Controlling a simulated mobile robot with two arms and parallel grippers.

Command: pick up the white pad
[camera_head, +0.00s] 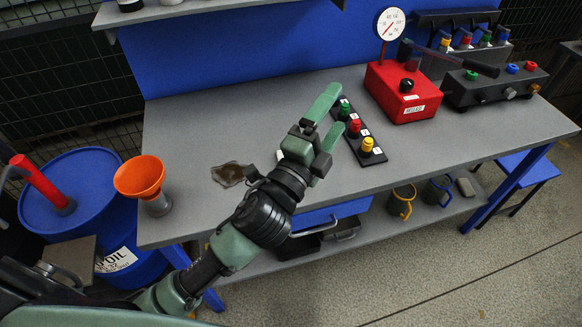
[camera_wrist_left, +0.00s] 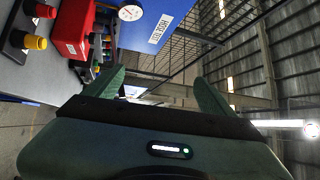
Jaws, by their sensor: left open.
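A small white patch (camera_head: 280,156) shows on the grey bench at the left edge of my left gripper. It may be the white pad; most of it is hidden behind the gripper. My left gripper (camera_head: 337,108) is over the middle of the bench, its green fingers apart with nothing between them. In the left wrist view the fingers (camera_wrist_left: 158,80) are also spread and empty, and no white pad can be made out there. My right gripper is not in view.
A brown oily puddle (camera_head: 229,174) lies left of the gripper. A black strip with coloured knobs (camera_head: 367,146) and a red gauge box (camera_head: 401,93) stand to the right. An orange funnel (camera_head: 140,177) stands at the left end. The bench's back left is clear.

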